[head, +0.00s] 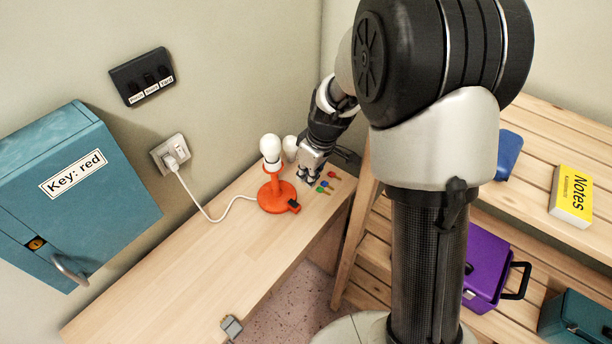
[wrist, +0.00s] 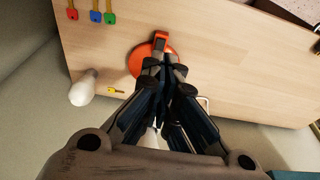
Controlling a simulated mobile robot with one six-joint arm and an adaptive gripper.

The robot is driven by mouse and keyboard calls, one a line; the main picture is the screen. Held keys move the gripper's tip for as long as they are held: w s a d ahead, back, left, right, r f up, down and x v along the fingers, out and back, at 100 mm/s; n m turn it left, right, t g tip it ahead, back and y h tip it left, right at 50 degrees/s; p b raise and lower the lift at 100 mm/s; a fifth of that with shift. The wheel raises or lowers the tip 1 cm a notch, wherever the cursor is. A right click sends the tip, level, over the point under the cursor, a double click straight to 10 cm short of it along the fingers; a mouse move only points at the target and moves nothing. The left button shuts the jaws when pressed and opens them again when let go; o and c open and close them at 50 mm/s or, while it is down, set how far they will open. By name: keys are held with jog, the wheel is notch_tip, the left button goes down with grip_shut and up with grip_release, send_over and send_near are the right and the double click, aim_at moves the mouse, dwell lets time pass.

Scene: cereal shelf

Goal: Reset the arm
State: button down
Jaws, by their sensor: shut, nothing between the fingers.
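My gripper (head: 311,177) is over the far end of the wooden bench, just right of the orange lamp (head: 277,197). In the wrist view my gripper (wrist: 167,65) is shut with nothing between its fingers. Its fingers cover part of the lamp's orange base (wrist: 140,66). The lamp carries a white bulb (head: 271,150) in the head view. My arm rises from the gripper to the large dark joint at the top right.
A loose white bulb (wrist: 84,88) and a yellow key (wrist: 117,91) are near the lamp. Red, blue and green keys (wrist: 96,16) lie apart. A teal cabinet (head: 60,190) hangs left. Wooden shelves at right hold a purple box (head: 484,268) and yellow notes (head: 572,196).

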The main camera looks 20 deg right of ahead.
dwell(0.3)
jog(key=s+a+r+m+t+h, duration=0.15)
jog(key=s+r+m, duration=0.25)
jog(key=s+r, duration=1.3)
jog(key=s+m, duration=0.3)
jog(key=s, duration=0.6)
jog(key=shift+s+r+t, duration=0.3)
jog(key=shift+r+t, duration=0.1)
jog(key=shift+t, duration=0.05)
jog(key=shift+a, duration=0.1)
